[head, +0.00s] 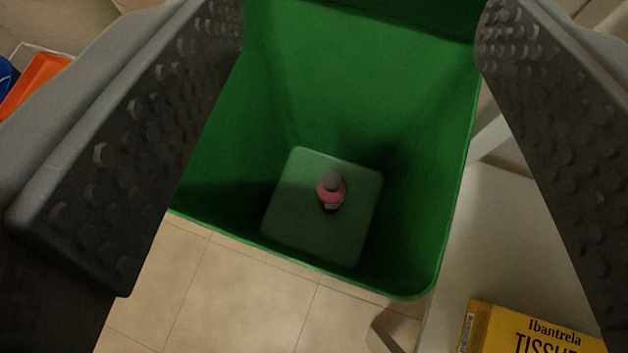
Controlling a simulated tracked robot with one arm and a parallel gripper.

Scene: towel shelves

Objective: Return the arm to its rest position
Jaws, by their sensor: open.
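My gripper (360,40) is open and empty, with one dark, studded finger at the left and one at the right of the head view. It is above a green bin (230,160), and I look down into it between the fingers. A small pink bottle with a grey cap (331,190) is on the bin's floor, apart from my fingers. The fingers hide parts of the bin's left and right sides.
A pale surface (490,230) is to the right of the bin, with a yellow tissue box (530,330) at the lower right. Orange (38,80) and blue (5,75) objects are at the upper left. Tiled floor (240,290) shows below the bin.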

